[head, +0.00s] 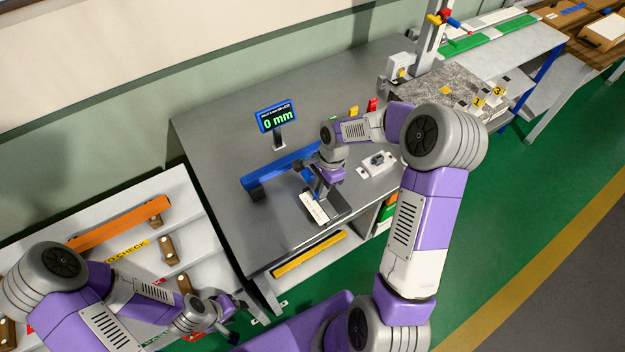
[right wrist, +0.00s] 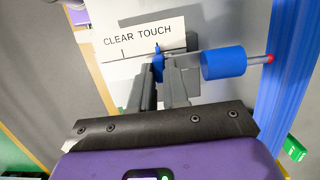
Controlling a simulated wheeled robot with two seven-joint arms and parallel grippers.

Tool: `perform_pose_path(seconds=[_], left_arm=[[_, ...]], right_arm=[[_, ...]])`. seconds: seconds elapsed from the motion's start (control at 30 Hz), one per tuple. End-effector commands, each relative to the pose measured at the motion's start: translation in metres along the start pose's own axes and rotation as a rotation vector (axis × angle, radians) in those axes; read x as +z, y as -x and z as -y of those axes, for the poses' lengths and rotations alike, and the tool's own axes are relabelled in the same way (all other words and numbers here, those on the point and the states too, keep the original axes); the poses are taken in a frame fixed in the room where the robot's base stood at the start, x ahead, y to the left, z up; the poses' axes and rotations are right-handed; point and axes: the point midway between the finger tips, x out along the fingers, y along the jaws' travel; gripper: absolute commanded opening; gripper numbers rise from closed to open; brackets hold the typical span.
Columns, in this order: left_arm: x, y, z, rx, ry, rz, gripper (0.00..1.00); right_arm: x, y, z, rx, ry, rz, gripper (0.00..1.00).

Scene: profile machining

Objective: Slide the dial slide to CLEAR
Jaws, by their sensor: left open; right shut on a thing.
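The dial slide's small blue tab (right wrist: 158,66) stands below a white label (right wrist: 140,38) reading CLEAR TOUCH. Its pointer is at the TOUCH side, right of the tick under CLEAR. My right gripper (right wrist: 165,90) is shut on the tab; the fingers hide part of it. A blue cylinder (right wrist: 223,62) on a rod lies to the right, its red tip (right wrist: 270,59) at the blue profile (right wrist: 288,85). In the head view, my right gripper (head: 320,190) is above the label plate (head: 314,208). My left gripper (head: 232,312) is open and empty, off the table's front left.
A blue display (head: 277,117) reads 0 mm behind the blue profile (head: 282,166). A grey fixture (head: 376,164) sits to the right. A rack at left holds an orange profile (head: 120,222). The grey table's (head: 215,130) back left is clear.

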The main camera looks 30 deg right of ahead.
Motion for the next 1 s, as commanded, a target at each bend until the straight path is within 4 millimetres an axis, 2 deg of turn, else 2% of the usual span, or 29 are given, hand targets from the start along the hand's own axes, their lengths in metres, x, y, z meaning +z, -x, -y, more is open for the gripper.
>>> perform_pose_path(seconds=[1.0], left_arm=[[0.0,-0.005,0.002,0.0,0.0,0.0,0.47]], right_arm=[[-0.001,0.0,-0.037,0.001,0.0,-0.001,0.0]])
